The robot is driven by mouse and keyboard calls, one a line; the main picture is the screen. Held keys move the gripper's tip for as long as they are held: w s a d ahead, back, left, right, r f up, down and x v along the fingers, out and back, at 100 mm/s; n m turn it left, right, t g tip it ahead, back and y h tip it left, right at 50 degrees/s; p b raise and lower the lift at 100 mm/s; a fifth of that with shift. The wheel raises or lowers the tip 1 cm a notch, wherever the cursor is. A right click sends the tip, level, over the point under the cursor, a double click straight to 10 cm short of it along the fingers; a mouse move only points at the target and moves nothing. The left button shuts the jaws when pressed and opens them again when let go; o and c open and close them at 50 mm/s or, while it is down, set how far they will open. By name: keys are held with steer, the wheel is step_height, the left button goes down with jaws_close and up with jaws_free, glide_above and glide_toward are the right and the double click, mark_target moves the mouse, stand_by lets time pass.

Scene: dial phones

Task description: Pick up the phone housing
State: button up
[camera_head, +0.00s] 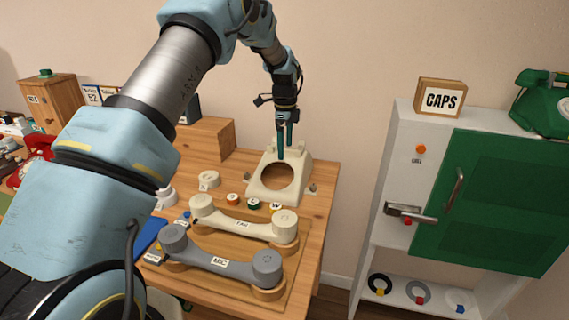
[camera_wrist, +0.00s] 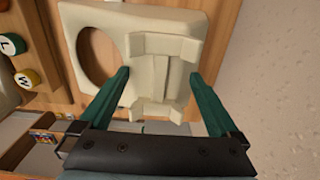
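The phone housing (camera_head: 298,190) is a cream shell with a large round hole in its sloped face. It sits near the right back of the wooden table. My gripper (camera_head: 287,156) points down over the back of the housing, at its cradle part. In the wrist view, the housing (camera_wrist: 92,17) fills the top middle, with the raised cradle between my two green fingers. The gripper (camera_wrist: 159,75) is open, one finger on each side of the cradle. I cannot tell whether the fingers touch it.
A cream handset (camera_head: 240,222) and a grey handset (camera_head: 217,262) rest on wooden stands in front. Small lettered caps (camera_head: 254,204) lie just before the housing. A wooden box (camera_head: 208,140) stands behind left. A white cabinet with a green door (camera_head: 500,200) is at right.

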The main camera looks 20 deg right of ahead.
jaws_close()
stand_by(0.6)
